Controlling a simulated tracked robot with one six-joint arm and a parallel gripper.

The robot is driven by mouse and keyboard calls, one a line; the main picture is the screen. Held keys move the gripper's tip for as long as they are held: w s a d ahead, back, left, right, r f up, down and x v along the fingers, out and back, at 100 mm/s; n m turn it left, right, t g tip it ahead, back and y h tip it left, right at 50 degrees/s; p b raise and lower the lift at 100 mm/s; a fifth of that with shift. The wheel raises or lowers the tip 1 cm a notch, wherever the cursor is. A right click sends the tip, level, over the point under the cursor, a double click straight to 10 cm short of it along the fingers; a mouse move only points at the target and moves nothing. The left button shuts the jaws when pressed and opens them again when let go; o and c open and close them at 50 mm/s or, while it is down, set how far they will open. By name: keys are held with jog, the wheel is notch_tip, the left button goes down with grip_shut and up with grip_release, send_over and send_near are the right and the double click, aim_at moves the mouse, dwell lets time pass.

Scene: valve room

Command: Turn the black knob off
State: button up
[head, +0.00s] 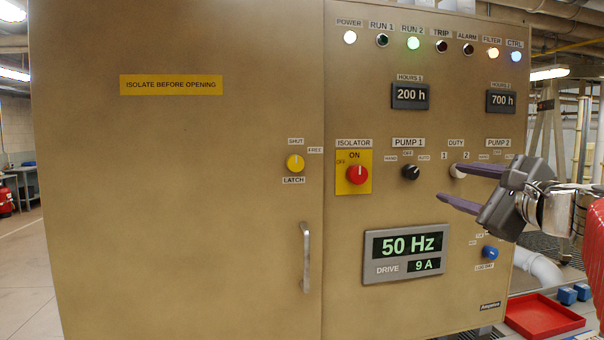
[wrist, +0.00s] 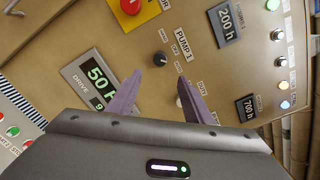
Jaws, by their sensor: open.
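The black knob (head: 411,172) sits under the PUMP 1 label on the tan cabinet front, with HAND, OFF and AUTO marked around it. In the wrist view the black knob (wrist: 160,59) lies just beyond the gap between my fingertips. My gripper (head: 447,183) is open and empty, its two purple fingers reaching in from the right of the knob. In the wrist view my gripper (wrist: 158,77) points at the panel, its fingers apart and not touching the knob.
A white DUTY knob (head: 456,171) is partly behind my upper finger. A red isolator knob (head: 357,175) is to the left, a drive display (head: 405,256) below, and a blue knob (head: 490,252) lower right. A door handle (head: 306,257) sticks out. A red tray (head: 545,316) lies at lower right.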

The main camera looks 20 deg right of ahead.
aim_at(414, 176)
jog(key=w, duration=1.3)
jog(key=shift+w, duration=0.3)
jog(key=c, duration=1.1)
jog(key=shift+o, duration=0.2)
jog(key=shift+f, duration=0.1)
jog(key=shift+n, duration=0.4)
jog(key=n, duration=0.4)
jog(key=shift+f+n, duration=0.1)
jog(key=shift+n, duration=1.9)
